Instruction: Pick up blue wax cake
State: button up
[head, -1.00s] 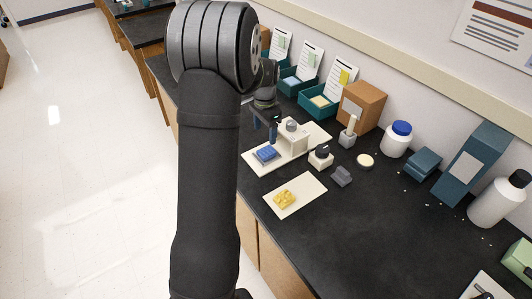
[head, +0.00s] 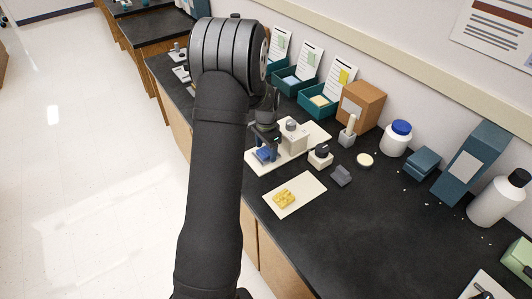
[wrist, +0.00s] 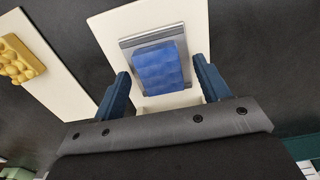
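The blue wax cake (wrist: 157,68) is a small block with a bumpy top. It lies on a grey metal plate (wrist: 128,42) on a white board (wrist: 110,28) in the wrist view. In the head view the blue wax cake (head: 264,154) is partly hidden by my gripper. My gripper (wrist: 164,75) is open, with one blue finger on each side of the cake and visible gaps between. In the head view my gripper (head: 267,145) is just above the cake; whether it touches is not clear.
A yellow wax cake (head: 284,198) lies on a second white board (head: 310,187) nearer the front. A white block-shaped device (head: 295,138) stands right beside the blue cake. A dark-topped stamp (head: 320,156) and grey block (head: 341,175) stand close by.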

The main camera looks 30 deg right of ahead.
jog(key=c, duration=1.1)
